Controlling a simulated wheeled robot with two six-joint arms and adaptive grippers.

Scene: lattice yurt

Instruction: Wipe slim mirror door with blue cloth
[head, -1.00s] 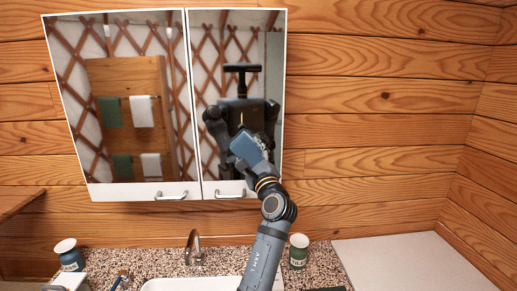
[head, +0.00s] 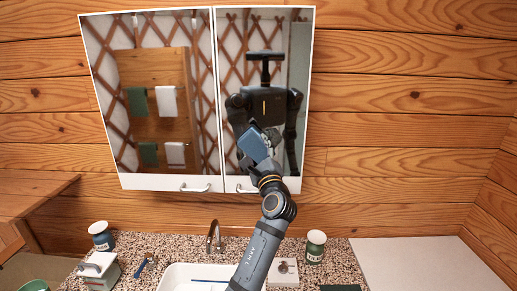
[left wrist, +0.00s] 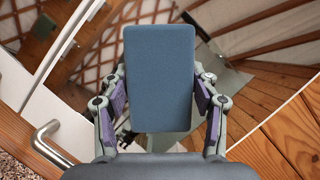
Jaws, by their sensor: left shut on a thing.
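The slim mirror door (head: 285,60) is the narrower right-hand door of a white-framed wall cabinet. It looks closed and reflects my body and the lattice wall. The blue cloth (head: 253,145) looks like a flat, folded blue pad. My left gripper (head: 263,160) is shut on it and holds it in front of the door's lower middle. In the left wrist view the cloth (left wrist: 158,70) stands upright between both fingers, over the mirror. I cannot tell whether it touches the glass. My right gripper is not in view.
The wider mirror door (head: 150,100) is on the left. Metal handles (head: 196,188) stick out below. Beneath are a tap (head: 213,237), a sink (head: 180,272), a green jar (head: 315,247), a blue jar (head: 100,236) and a white box (head: 98,272). The white surface (head: 415,262) at right is clear.

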